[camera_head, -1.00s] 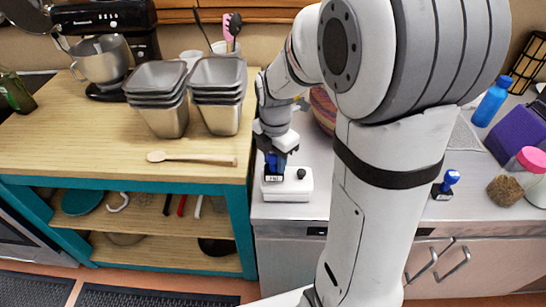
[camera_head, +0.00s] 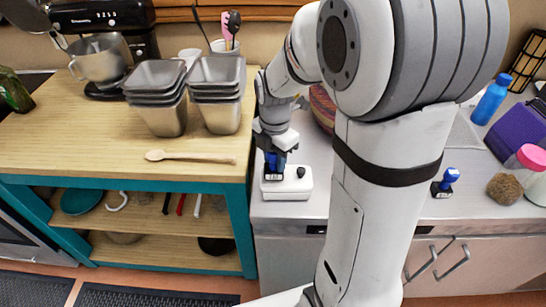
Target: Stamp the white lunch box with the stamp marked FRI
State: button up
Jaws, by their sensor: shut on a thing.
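The white lunch box (camera_head: 290,188) is a small flat box with a dark knob on top, lying near the front left edge of the grey counter. My gripper (camera_head: 274,158) is shut on a blue and black stamp (camera_head: 273,170), held upright over the left part of the box. The stamp's base is at the box top; I cannot tell for sure whether it touches. Its marking is too small to read now. A second blue and black stamp (camera_head: 446,183) stands on the counter to the right of my arm.
My arm hides the middle of the counter (camera_head: 315,205). A blue bottle (camera_head: 490,102), a purple box (camera_head: 520,130), a pink-lidded jar (camera_head: 527,158) and a brown round thing (camera_head: 503,188) stand at the right. Stacked metal tins (camera_head: 160,98) and a wooden spoon (camera_head: 190,157) are on the wooden table.

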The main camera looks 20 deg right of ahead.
jog(key=shift+s+f+b, duration=0.1)
jog(key=shift+f+b, duration=0.25)
jog(key=shift+f, duration=0.15)
dwell(0.8)
notch_tip(320, 180, up, 10)
jog(key=p, duration=0.7)
jog(key=shift+r, duration=0.15)
dwell(0.5)
